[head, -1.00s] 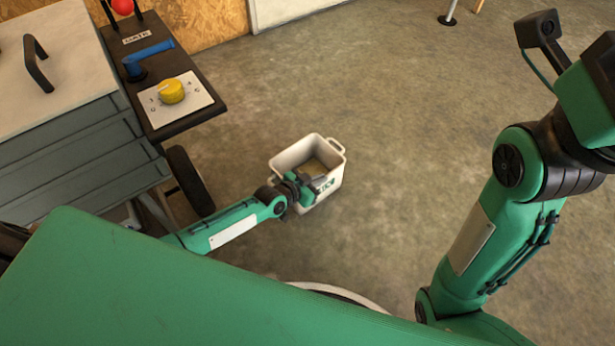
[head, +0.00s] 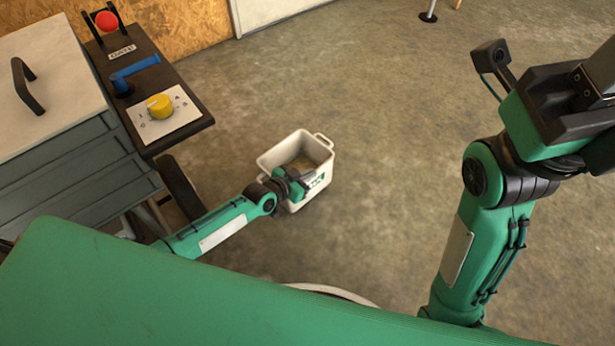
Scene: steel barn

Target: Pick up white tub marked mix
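The white tub (head: 319,188) is an open-topped box in the middle of the head view, with a loop handle at its far right end. Green lettering shows on its near wall, partly covered, and brownish contents show inside. My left gripper (head: 298,184) is at the tub's near left wall, overlapping the rim in the picture. Its fingertips are too small and hidden to show whether they grip the tub. My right gripper (head: 592,90) is at the right edge, far from the tub and partly cut off; its fingertips do not show clearly.
Concrete floor (head: 390,110) is clear beyond and right of the tub.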

